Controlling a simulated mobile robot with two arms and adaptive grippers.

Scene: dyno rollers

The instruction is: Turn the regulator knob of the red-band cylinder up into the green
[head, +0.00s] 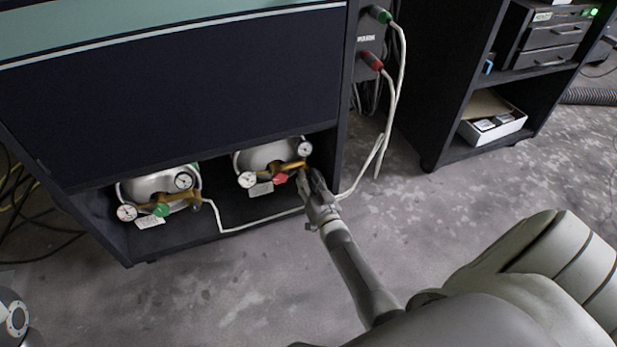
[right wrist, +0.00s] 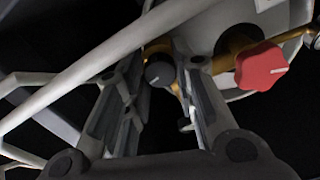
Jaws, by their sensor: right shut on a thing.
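The cylinder with the red star-shaped handle (head: 280,178) sits on its side in the right part of the low shelf. It has two white gauges, one at the left (head: 248,180) and one at the right (head: 304,149); their needles and zones are too small to read. In the right wrist view a dark knob with a white mark (right wrist: 158,74) sits on its brass fitting, left of the red handle (right wrist: 262,67). My right gripper (head: 312,182) is shut on this dark knob, a finger on either side.
A second cylinder with a green handle (head: 161,210) lies to the left in the shelf. A white hose (head: 262,219) runs along the shelf's front and up to the ports at right; a pale tube crosses near my fingers in the wrist view. The floor in front is clear.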

